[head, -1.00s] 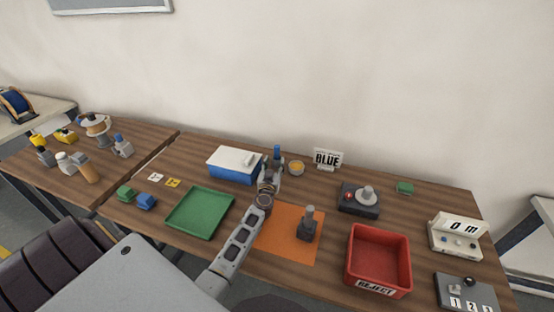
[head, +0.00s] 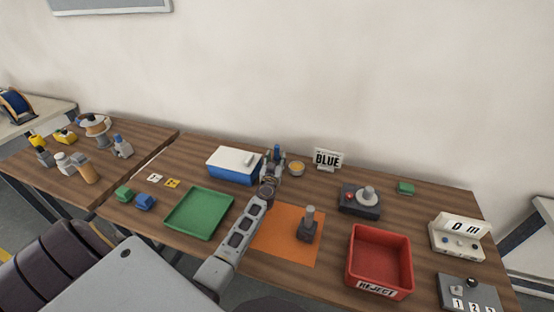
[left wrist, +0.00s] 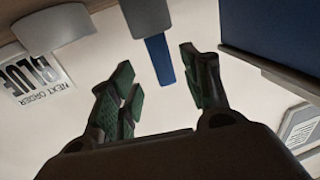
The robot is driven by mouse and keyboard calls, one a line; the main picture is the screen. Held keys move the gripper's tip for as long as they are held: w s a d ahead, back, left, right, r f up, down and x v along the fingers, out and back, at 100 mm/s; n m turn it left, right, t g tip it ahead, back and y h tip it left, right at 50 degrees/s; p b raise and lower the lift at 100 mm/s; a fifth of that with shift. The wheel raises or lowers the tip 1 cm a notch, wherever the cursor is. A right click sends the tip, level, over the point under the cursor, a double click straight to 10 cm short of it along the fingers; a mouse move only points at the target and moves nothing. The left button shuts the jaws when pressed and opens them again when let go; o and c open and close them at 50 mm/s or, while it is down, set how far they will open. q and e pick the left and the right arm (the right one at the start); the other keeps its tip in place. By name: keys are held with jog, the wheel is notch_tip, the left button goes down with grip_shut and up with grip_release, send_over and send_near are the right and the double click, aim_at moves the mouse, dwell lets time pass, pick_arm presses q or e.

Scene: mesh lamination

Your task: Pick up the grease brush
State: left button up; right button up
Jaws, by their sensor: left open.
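The grease brush appears to be the upright blue-handled item (head: 277,151) at the back of the table, just right of the blue box with a white lid. In the left wrist view its blue handle (left wrist: 160,61) rises from a grey holder (left wrist: 147,17) and lies between the finger pads, with no clear contact. My left gripper (head: 273,172) is open around or just short of the handle; its spread green-padded fingers also show in the left wrist view (left wrist: 157,82). The brush's lower part is hidden. My right gripper is not in view.
The blue box (head: 235,176) stands close on the left of the gripper. A small bowl with orange-yellow contents (head: 297,168) and a BLUE sign (head: 328,160) are close on the right. A green tray (head: 171,222), orange mat (head: 281,246) and red reject bin (head: 352,263) lie nearer.

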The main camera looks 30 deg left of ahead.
aim_at(277, 152)
pick_arm(q)
jog(key=shift+r+b+x, duration=0.2)
jog(key=shift+b+x, duration=0.2)
jog(key=shift+x, duration=1.2)
jog(key=shift+b+x, duration=0.4)
jog(key=shift+x, duration=0.6)
jog(key=shift+a, duration=0.15)
jog(key=shift+s, duration=0.1)
grip_shut()
